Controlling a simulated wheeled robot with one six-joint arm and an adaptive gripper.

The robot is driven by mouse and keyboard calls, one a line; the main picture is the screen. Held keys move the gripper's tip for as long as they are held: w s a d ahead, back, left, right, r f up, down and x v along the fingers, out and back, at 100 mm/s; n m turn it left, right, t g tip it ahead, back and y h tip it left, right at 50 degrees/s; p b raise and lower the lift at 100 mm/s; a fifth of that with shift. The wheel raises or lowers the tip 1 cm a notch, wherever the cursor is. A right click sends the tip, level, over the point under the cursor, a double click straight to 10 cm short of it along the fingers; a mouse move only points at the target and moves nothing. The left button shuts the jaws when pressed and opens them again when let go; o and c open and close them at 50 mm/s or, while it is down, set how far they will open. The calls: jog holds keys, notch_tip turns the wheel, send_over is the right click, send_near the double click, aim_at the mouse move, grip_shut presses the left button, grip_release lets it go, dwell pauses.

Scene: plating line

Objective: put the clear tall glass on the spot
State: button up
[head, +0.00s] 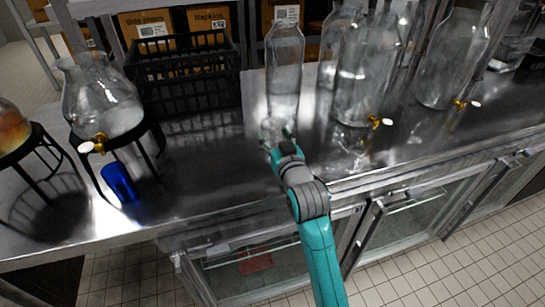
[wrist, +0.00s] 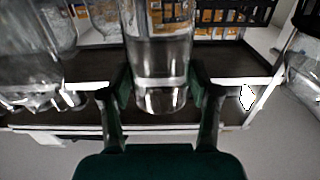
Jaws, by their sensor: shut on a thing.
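My gripper (head: 281,137) is low over the steel counter, near its middle. Its jaws are shut on the clear tall glass (wrist: 160,99), which shows between the two fingers in the wrist view (wrist: 160,88). In the head view the clear glass (head: 271,129) is small and partly hidden by the gripper, and it blends with the vessel behind it. I cannot tell whether its base touches the counter. I cannot make out a marked spot in either view.
A tall clear bottle (head: 285,75) stands right behind my gripper. Clear dispensers with brass taps (head: 362,75) stand to the right. A blue glass (head: 119,183) is at the left, by a dispenser (head: 101,100) on a black stand. A black crate (head: 185,78) is behind. Counter between is bare.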

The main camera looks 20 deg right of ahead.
jog(key=shift+f, duration=3.25)
jog(key=o, duration=1.4)
jog(key=shift+f, duration=0.15)
jog(key=shift+o, duration=0.2)
jog(key=shift+s, duration=0.15)
jog(key=s, duration=1.1)
jog(key=shift+s, duration=0.4)
